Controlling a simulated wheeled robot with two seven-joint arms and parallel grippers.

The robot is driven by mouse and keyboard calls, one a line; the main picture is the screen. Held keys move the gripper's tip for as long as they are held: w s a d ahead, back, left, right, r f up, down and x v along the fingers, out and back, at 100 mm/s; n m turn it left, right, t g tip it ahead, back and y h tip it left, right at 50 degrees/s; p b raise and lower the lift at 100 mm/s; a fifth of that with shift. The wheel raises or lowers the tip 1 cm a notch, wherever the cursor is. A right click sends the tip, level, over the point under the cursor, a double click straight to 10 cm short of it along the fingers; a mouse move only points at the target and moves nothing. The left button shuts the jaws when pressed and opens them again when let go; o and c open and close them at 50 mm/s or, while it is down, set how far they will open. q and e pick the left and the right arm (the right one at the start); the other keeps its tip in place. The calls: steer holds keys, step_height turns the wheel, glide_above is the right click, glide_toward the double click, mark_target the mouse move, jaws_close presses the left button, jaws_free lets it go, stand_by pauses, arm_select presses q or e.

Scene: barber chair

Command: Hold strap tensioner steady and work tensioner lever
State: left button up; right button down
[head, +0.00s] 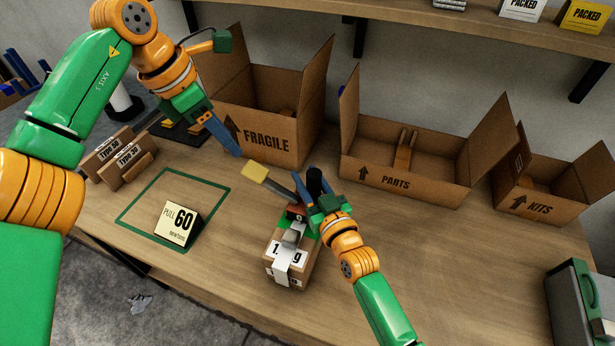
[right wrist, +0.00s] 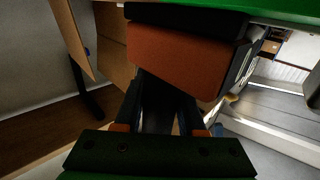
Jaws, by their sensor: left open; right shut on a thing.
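The strap tensioner (head: 297,212) sits on top of a small strapped carton (head: 275,270) at the front middle of the bench. Its dark lever reaches up and left to a yellow grip (head: 255,173). My right gripper (head: 304,192) is shut on the tensioner from the right and partly hides it. In the right wrist view an orange-red block (right wrist: 185,62) of the tensioner fills the space just beyond the fingers. My left gripper (head: 236,151) is open, up and left of the yellow grip in the picture, and looks apart from it. A pale strap (head: 283,268) runs over the carton.
A green outlined area with a "PULL 60" sign (head: 177,223) lies to the left. Open boxes FRAGILE (head: 265,137), PARTS (head: 396,181) and KITS (head: 539,209) stand along the back. A grey case (head: 578,305) is at right.

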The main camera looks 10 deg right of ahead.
stand_by(0.7)
arm_select(q)
steer(key=c, duration=0.4)
steer(key=shift+s+d+r+m, duration=0.1)
steer(key=shift+d+r+m, duration=0.1)
steer(key=shift+m, duration=0.7)
steer(key=shift+c, duration=1.4)
steer(key=m, duration=0.2)
steer(key=d+r+m, duration=0.1)
steer(key=m, duration=0.2)
steer(key=s+m+y, duration=0.1)
steer(key=m, duration=0.2)
steer(key=shift+d+r+t, duration=0.3)
steer(key=shift+d+r, duration=0.1)
jaws_close()
steer(key=d+r+m, duration=0.1)
steer(key=m, duration=0.5)
steer(key=s+d+r+m+t+y, duration=0.1)
steer(key=m, duration=0.5)
steer(key=s+d+r+m+y, duration=0.1)
steer(key=m, duration=0.5)
steer(key=shift+s+r+m+t, duration=0.1)
steer(key=shift+s+m+t, duration=0.05)
steer(key=shift+m+t, duration=0.15)
